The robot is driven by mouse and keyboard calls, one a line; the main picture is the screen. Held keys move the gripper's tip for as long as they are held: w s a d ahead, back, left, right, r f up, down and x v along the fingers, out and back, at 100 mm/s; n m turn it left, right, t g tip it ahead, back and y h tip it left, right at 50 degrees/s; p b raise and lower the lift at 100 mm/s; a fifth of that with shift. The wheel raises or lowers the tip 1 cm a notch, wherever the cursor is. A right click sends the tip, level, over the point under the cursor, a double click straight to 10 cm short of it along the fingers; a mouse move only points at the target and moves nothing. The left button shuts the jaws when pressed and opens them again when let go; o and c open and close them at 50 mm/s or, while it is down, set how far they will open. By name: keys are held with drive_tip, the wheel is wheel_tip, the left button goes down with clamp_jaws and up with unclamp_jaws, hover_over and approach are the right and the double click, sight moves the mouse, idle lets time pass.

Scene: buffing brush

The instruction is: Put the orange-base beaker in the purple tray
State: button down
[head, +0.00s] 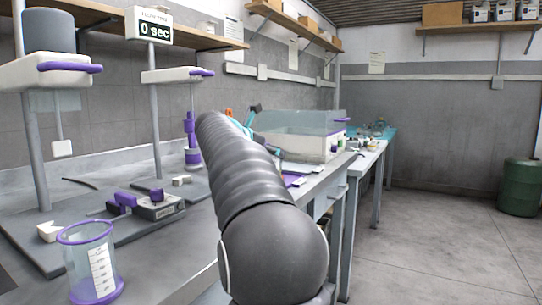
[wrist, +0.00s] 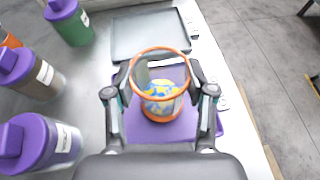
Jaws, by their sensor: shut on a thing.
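The orange-base beaker (wrist: 161,92) is clear with an orange rim and holds blue and yellow pieces. In the wrist view my gripper (wrist: 160,92) has its two fingers on either side of the beaker, shut on it. The beaker looks upright. The purple tray (wrist: 182,137) lies below and around the beaker's base in that view; I cannot tell whether the base touches it. In the head view a strip of the purple tray (head: 292,180) shows beside my arm, which hides the beaker and most of the gripper.
Several purple-lidded jars, one green (wrist: 70,22), stand left of the gripper. A grey flat panel (wrist: 150,35) lies beyond the tray. The bench's edge runs along the right. A purple-rimmed beaker (head: 90,262) and a clear tank (head: 300,135) stand on the bench.

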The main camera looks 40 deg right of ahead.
drive_tip(key=shift+f, duration=0.15)
drive_tip(key=shift+c, duration=1.9)
unclamp_jaws()
drive_tip(key=shift+r, duration=0.25)
drive_tip(key=v, duration=1.2)
drive_tip(key=shift+p, duration=0.35)
drive_tip(key=shift+f, duration=0.1)
